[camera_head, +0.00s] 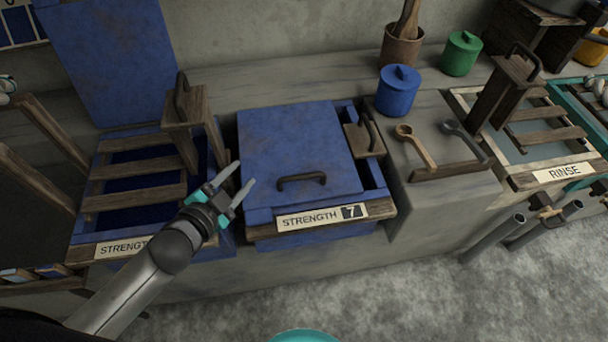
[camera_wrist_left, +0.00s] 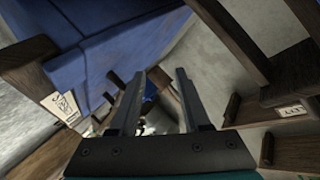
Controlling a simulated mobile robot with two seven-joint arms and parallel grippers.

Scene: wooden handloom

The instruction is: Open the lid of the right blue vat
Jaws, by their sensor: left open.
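The right blue vat (camera_head: 265,240) carries a "STRENGTH 7" label (camera_head: 323,217) on its front rail. Its flat blue lid (camera_head: 295,140) lies shut over most of the vat, with a dark curved handle (camera_head: 301,179) near the lid's front edge. My left gripper (camera_head: 240,177) is open and empty, just left of the lid and apart from the handle, its fingers pointing up and right. In the left wrist view the two open fingers (camera_wrist_left: 157,100) have nothing gripped between them. My right gripper is not in view.
The left blue vat (camera_head: 85,228) stands open, its lid (camera_head: 110,60) upright behind, with wooden slats across it. A wooden block with a handle (camera_head: 364,138) sits right of the shut lid. A ladle (camera_head: 415,147), blue pot (camera_head: 397,92) and green pot (camera_head: 461,54) stand farther right.

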